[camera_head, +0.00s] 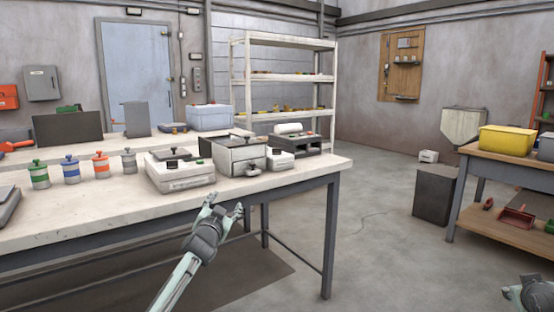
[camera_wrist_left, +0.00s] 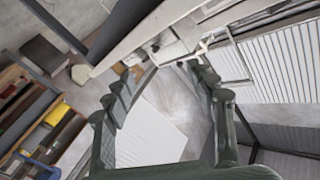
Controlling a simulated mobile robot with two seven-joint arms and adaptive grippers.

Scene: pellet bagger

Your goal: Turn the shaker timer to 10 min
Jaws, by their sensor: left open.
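On the white-topped bench, a low white device (camera_head: 180,172) with dark knobs on top stands left of a grey box-shaped device (camera_head: 232,154) with a dark lid. A small round knob (camera_head: 252,171) shows at the grey device's lower front. I cannot tell for sure which one is the shaker, and no timer scale is readable. My left gripper (camera_head: 225,203) is open and empty, in front of the bench edge and apart from the devices. In the left wrist view its spread fingers (camera_wrist_left: 162,70) point toward the bench edge. My right gripper (camera_head: 530,291) shows partly at the lower right corner; its jaws are unclear.
The bench top (camera_head: 95,213) carries several capped jars at the left and another grey device (camera_head: 297,141) at the right. A second bench with a yellow bin (camera_head: 505,141) stands at the right. A dark bin (camera_head: 434,191) stands on the floor. The floor between the benches is mostly clear.

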